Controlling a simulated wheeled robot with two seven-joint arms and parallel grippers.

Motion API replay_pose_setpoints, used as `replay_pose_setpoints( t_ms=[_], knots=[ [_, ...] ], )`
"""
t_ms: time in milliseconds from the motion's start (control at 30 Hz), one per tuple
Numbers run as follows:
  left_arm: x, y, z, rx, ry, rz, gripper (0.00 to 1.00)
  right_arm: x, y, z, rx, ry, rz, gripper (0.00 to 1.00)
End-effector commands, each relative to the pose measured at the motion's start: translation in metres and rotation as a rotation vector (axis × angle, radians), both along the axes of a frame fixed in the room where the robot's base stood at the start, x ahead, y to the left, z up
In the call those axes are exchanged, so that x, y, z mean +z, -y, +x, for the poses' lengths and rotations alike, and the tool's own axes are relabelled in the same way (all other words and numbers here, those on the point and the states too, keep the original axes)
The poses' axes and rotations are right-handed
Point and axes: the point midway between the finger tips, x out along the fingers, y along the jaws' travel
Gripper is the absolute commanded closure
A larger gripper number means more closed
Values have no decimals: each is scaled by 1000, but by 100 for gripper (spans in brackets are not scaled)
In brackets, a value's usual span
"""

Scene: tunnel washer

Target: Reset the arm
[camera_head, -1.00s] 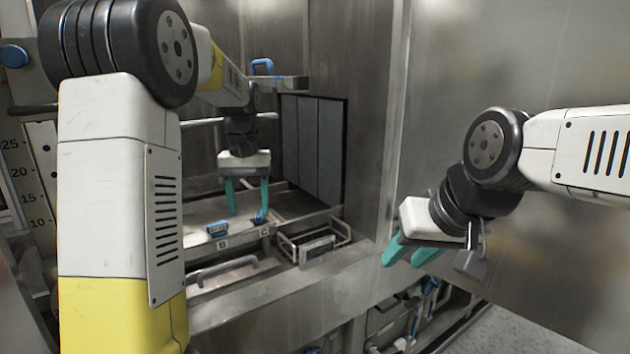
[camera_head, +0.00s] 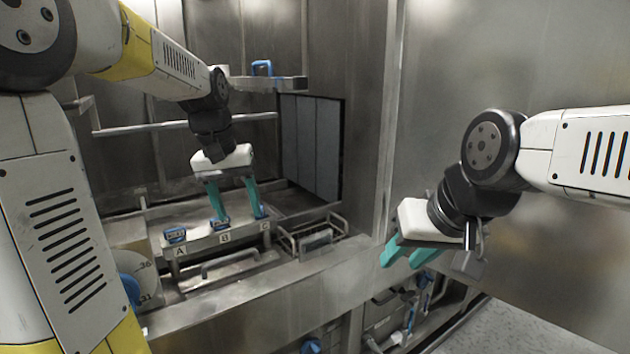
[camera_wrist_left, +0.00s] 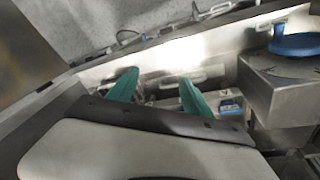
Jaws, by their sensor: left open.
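My left gripper (camera_head: 238,202) has two teal fingers spread apart and pointing down. It hangs in front of a metal ledge (camera_head: 200,243) marked A, B and C, with small blue items on it. Its fingers overlap the ledge in the head view, and I cannot tell whether they touch it. In the left wrist view the fingers of the left gripper (camera_wrist_left: 158,88) are apart with nothing between them. My right gripper (camera_head: 408,256) is at the right, its teal fingers pointing down and left. A gap shows between them, and it looks empty.
A blue handle (camera_head: 262,68) sits on a metal shelf (camera_head: 255,84) above the left gripper; a blue round part also shows in the left wrist view (camera_wrist_left: 300,46). A wire basket (camera_head: 313,238) is right of the ledge. A horizontal rail (camera_head: 180,125) runs behind the left arm.

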Motion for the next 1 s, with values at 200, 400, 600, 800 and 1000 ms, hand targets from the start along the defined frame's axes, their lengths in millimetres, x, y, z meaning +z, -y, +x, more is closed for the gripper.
replay_pose_setpoints(
  t_ms=[200,400,600,800,1000],
  knots=[
    [15,4,-67,-27,144,-56,42,0,0,0,0,0,0,64],
    [9,14,-131,-54,298,-62,42,0,0,0,0,0,0,64],
    [-4,19,-163,-64,386,-44,42,0,0,0,0,0,0,64],
    [-7,20,-169,-69,402,-38,42,0,0,0,0,0,0,64],
    [-7,20,-169,-68,401,-38,42,0,0,0,0,0,0,64]
  ],
)
